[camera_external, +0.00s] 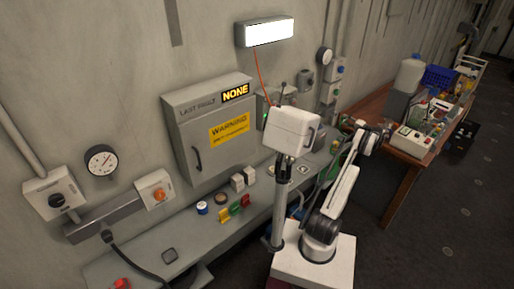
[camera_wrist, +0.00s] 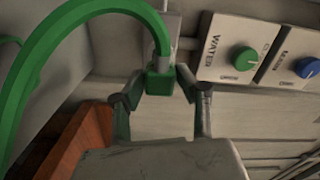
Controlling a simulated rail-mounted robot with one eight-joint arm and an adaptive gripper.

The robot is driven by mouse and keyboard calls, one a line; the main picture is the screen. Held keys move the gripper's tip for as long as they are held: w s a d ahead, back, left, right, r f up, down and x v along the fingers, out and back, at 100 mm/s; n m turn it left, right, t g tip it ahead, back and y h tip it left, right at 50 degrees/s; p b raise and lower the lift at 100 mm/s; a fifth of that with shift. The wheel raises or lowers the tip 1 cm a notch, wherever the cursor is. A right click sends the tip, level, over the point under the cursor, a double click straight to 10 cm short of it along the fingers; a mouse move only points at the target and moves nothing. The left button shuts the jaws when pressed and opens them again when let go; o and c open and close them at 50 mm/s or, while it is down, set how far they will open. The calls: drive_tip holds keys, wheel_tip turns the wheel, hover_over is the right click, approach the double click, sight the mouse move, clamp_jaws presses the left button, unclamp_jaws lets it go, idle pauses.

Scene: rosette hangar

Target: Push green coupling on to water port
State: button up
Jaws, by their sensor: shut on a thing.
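The green coupling (camera_wrist: 160,83) is a square green block on the end of a thick green hose (camera_wrist: 45,65) in the wrist view. My gripper (camera_wrist: 160,77) has one dark finger on each side of the coupling and is shut on it. The hose arches up and to the left from the coupling. A plate marked WATER with a green knob (camera_wrist: 243,58) is to the right of the coupling. I cannot make out the water port or whether the coupling touches it. In the external view the coupling is too small to tell.
A blue knob (camera_wrist: 307,67) is beside the green one on the panel. A brown wooden surface (camera_wrist: 75,145) is at lower left in the wrist view. In the external view, a wooden table (camera_external: 400,172) carries a white jug (camera_external: 409,75) and a blue crate (camera_external: 440,77).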

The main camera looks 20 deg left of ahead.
drive_tip(key=x, duration=0.4)
drive_tip(key=shift+d+b, duration=0.1)
drive_tip(key=shift+b, duration=0.2)
idle(2.4)
drive_tip(key=shift+w+a, duration=0.25)
drive_tip(key=shift+a, duration=0.25)
idle(0.5)
drive_tip(key=o, duration=1.2)
drive_tip(key=shift+c, duration=0.2)
drive_tip(key=v, duration=1.2)
